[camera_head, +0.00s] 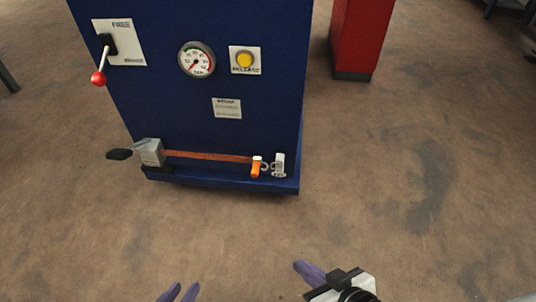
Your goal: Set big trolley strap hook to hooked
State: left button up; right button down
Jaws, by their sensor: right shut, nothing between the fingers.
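A dark blue cabinet-like trolley (225,135) stands at the upper left. An orange-brown strap (208,156) runs along its lower front from a grey ratchet (150,153) with a black-tipped lever. The strap's right end has an orange and white hook piece (257,168). A small silver bracket (279,163) sits just right of it; I cannot tell whether the hook is engaged. My right gripper (307,270) is shut and empty at the bottom centre, well below the hook.
The trolley front carries a red-knobbed lever (99,77), a round gauge (197,59), a yellow button (245,60) and a label (227,108). A red cabinet (360,35) stands behind at right. The brown floor (420,170) between grippers and trolley is clear.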

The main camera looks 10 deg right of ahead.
aim_at(257, 162)
jog(key=z, duration=0.25)
jog(key=i, duration=0.95)
jog(key=u, duration=0.25)
